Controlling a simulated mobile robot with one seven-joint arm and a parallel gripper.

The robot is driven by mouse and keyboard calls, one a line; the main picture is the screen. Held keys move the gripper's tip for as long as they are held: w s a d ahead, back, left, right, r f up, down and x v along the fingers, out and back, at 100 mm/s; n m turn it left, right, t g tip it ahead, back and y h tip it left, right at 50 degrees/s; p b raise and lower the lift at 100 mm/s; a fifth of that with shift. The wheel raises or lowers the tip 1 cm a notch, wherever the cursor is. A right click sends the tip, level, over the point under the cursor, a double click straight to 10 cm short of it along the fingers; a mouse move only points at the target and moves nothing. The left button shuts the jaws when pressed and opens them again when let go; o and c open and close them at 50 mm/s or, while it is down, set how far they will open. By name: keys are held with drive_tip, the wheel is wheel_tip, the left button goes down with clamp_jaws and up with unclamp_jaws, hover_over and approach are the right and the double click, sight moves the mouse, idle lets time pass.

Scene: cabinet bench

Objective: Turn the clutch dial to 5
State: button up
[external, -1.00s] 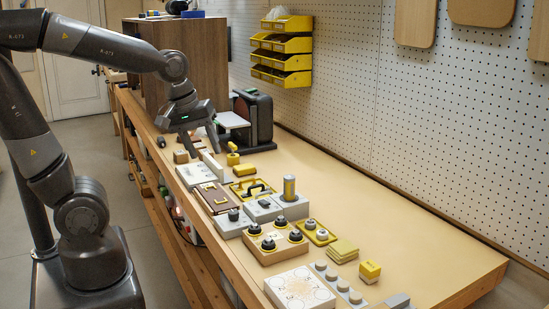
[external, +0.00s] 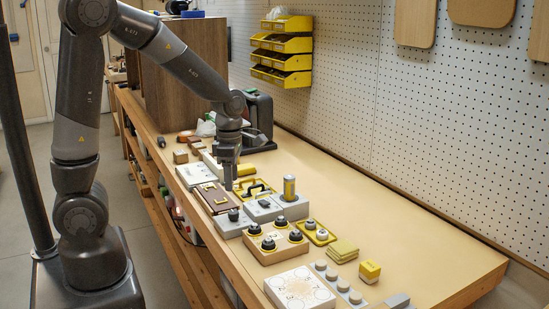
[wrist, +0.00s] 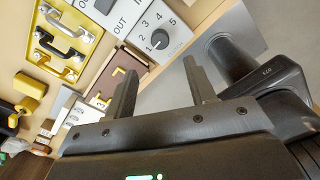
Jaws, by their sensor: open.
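A dial (wrist: 160,39) with a black knob sits on a pale plate marked 1 to 5 in the wrist view. The knob's mark seems to be on the side near the 1, but I cannot read it surely.
A plate marked OUT (wrist: 121,24) adjoins the dial plate. The brown board (external: 213,199) and a yellow tray with handles (external: 252,190) lie close by. A box with several black knobs (external: 275,250) stands in front. The bench's right side (external: 400,230) is mostly clear.

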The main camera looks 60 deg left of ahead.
sight(233, 211)
wheel_tip(233, 211, down, 10)
drive_tip(key=shift+f, duration=0.1)
idle(0.4)
drive_tip(key=shift+c, duration=0.5)
drive_tip(key=c, duration=0.9)
drive_tip(key=shift+o, duration=0.2)
